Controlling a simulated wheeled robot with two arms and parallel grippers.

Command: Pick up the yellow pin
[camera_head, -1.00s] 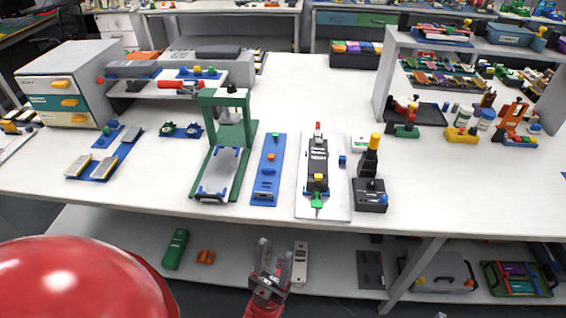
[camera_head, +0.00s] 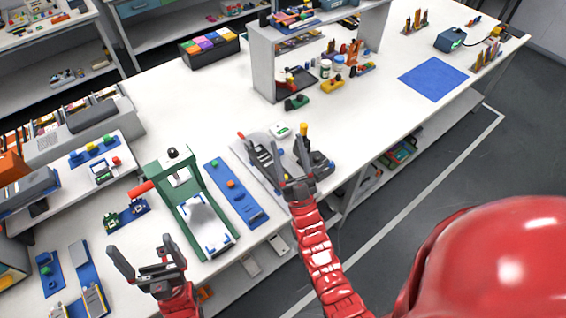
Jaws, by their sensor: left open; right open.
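Several yellow pieces show, and I cannot tell for sure which is the yellow pin. An upright yellow-topped piece (camera_head: 304,131) stands at the black fixture (camera_head: 318,163) near the front edge. A small yellow peg (camera_head: 92,149) stands between a green and a blue one on a blue plate at the left. My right gripper (camera_head: 290,156) is open and appears empty, in front of the yellow-topped piece and partly hiding the black fixtures. My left gripper (camera_head: 141,248) is open and empty, left of the green press and far from both yellow pieces.
The green press (camera_head: 172,199) and a blue strip (camera_head: 236,194) stand between my grippers. A grey shelf (camera_head: 263,65) stands farther back. A blue mat (camera_head: 433,78) lies at the right. The white table (camera_head: 205,105) is clear in the middle.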

